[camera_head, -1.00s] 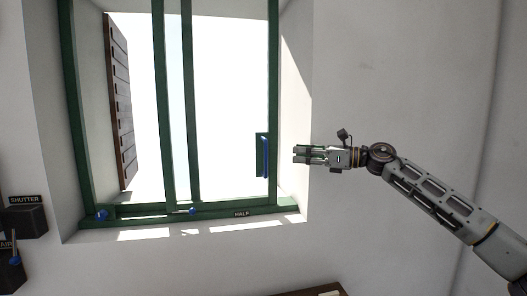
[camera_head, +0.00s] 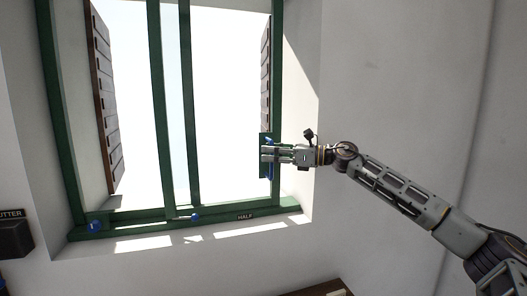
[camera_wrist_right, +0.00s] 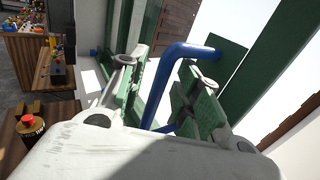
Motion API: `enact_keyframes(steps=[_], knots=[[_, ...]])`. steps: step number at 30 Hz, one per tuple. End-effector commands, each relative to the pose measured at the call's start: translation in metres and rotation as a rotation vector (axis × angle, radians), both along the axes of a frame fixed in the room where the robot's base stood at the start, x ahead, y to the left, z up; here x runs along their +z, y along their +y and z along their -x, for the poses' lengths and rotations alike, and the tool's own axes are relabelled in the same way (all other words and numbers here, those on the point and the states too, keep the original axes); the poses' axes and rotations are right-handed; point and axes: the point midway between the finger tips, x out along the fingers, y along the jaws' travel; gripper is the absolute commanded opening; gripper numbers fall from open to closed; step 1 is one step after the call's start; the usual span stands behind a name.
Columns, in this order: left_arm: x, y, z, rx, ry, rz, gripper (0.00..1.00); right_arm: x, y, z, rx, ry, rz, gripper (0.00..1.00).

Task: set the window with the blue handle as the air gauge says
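The window has a green frame (camera_head: 158,110) with upright bars, seen in the head view. The blue handle (camera_head: 270,142) is on the window's right upright, mostly covered by my right gripper (camera_head: 264,154). In the right wrist view the blue handle (camera_wrist_right: 174,68) passes between the two fingers of my right gripper (camera_wrist_right: 168,80), which stand apart with gaps on both sides. A HALF label (camera_head: 245,216) is on the bottom rail, left of the handle. The air gauge's face cannot be read in these frames. My left gripper is not in view.
Brown shutters stand outside at the left (camera_head: 105,105) and right (camera_head: 265,75). Blue knobs sit on the bottom rail (camera_head: 195,217) and left corner (camera_head: 95,225). A dark SHUTTER box (camera_head: 15,240) is at the left edge. The wrist view shows a red button (camera_wrist_right: 30,119).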

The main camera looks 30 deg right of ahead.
Motion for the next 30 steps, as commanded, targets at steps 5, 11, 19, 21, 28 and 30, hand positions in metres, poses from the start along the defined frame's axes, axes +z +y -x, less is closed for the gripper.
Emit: enact_keyframes(steps=[5, 11, 19, 21, 28, 30], knots=[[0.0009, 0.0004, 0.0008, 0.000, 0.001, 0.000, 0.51, 0.0002, 0.0003, -0.0004, -0.001, 0.000, 0.000, 0.33], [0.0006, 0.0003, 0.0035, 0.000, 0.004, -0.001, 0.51, -0.0002, 0.0003, -0.0004, -0.001, 0.000, 0.000, 0.33], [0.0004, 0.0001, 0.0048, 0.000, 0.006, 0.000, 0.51, -0.0002, 0.0003, -0.0005, -0.001, 0.000, 0.000, 0.02], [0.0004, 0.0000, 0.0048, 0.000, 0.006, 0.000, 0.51, -0.0003, 0.0003, -0.0006, -0.002, 0.000, 0.000, 0.00], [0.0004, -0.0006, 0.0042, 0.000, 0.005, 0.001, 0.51, -0.0002, 0.0001, -0.0006, -0.002, 0.000, 0.000, 0.00], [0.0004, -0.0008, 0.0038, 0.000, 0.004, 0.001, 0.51, -0.0002, 0.0001, -0.0006, -0.002, 0.000, 0.000, 0.00]])
